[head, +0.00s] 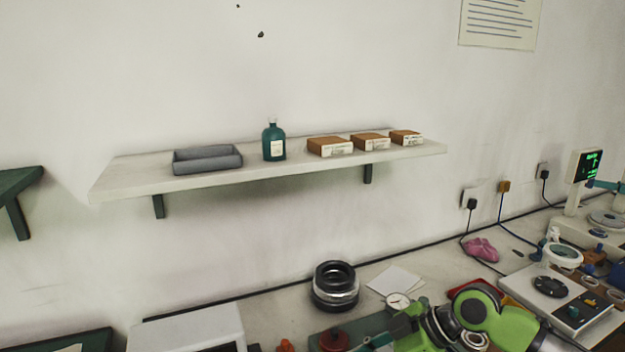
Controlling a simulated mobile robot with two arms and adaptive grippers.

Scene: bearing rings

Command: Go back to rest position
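A green and grey arm link of mine crosses the bottom right of the head view, over the bench. I cannot make out gripper fingers on it, and no left gripper shows. A stack of black and silver bearing rings (335,287) stands on the bench (290,310) against the wall, apart from my arm.
A wall shelf (125,178) holds a grey tray (207,168), a green bottle (274,142) and three small boxes (329,147). A white scale (545,289), a pink cloth (482,249) and a lit display (585,165) are at right. A white box (187,329) stands lower left.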

